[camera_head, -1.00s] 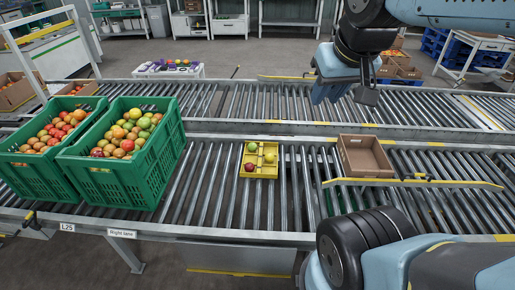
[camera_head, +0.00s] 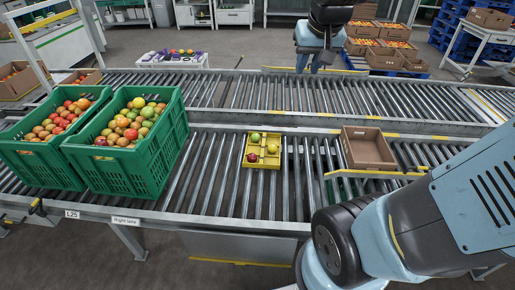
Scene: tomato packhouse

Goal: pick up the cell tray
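The yellow cell tray (camera_head: 262,166) lies on the near roller conveyor, in the middle of the picture. It holds a green, a yellow and a red tomato, and some of its cells are empty.
Two green crates (camera_head: 120,178) full of tomatoes stand left of the tray. An empty brown cardboard box (camera_head: 368,163) is to its right, behind a yellow-edged guide rail (camera_head: 375,174). Bare rollers lie between the tray and these. My arm fills the lower right.

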